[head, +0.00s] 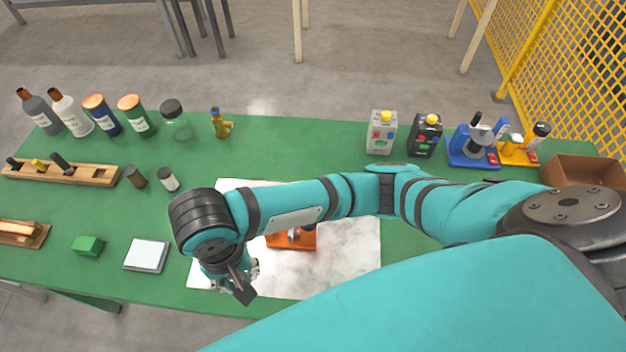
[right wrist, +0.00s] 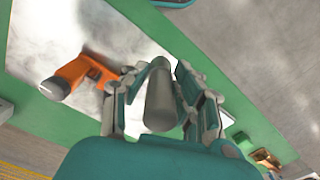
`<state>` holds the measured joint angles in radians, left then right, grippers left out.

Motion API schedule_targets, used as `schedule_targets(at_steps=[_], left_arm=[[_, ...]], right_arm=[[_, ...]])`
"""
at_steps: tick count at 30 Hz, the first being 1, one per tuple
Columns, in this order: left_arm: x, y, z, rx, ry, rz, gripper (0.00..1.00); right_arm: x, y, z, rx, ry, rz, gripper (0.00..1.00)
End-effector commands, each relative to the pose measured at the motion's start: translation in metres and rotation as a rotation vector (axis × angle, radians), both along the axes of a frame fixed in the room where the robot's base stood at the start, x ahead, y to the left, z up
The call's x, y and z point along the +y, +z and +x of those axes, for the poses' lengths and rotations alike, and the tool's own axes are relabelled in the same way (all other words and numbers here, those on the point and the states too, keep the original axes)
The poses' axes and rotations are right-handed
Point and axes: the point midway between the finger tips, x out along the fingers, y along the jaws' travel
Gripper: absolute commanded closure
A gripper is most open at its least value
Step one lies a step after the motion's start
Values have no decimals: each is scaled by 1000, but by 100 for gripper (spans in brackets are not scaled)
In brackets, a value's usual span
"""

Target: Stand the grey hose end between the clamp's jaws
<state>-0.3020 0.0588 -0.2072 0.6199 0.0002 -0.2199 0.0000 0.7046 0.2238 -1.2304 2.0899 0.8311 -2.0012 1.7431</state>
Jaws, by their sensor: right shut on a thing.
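My right gripper (head: 238,284) is over the front left part of a white marbled sheet on the green table. In the right wrist view, the right gripper (right wrist: 160,72) is shut on a grey cylinder, the grey hose end (right wrist: 160,100), which lies between its two fingers. The orange clamp (head: 292,240) lies on the sheet to the right of the gripper, partly covered by my arm. It also shows in the right wrist view (right wrist: 78,74), apart from the hose end; its jaws are not clear. My left gripper is not in view.
The white sheet (head: 345,265) is bare around the clamp. A pale square block (head: 147,255) and a green block (head: 88,245) stand left of it. A brown bin (head: 590,175) is far right.

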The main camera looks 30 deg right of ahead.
Motion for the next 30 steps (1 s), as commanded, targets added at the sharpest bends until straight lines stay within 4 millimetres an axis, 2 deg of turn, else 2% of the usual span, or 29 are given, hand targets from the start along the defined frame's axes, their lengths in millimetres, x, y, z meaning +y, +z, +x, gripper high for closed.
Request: schedule_targets(at_steps=[4, 10, 14, 18, 25, 30], left_arm=[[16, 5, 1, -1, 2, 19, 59], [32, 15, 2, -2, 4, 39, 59], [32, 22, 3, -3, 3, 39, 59], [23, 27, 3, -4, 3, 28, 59], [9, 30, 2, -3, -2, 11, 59], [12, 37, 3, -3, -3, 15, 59]], right_arm=[[-17, -1, 13, -7, -13, -8, 100], [-60, -5, 47, -7, -16, -10, 100], [-88, -8, 68, -6, -14, -8, 100], [-111, -12, 86, -5, -12, -6, 100], [-124, -18, 97, -3, -7, -3, 100], [-124, -40, 96, -3, -6, -5, 100]])
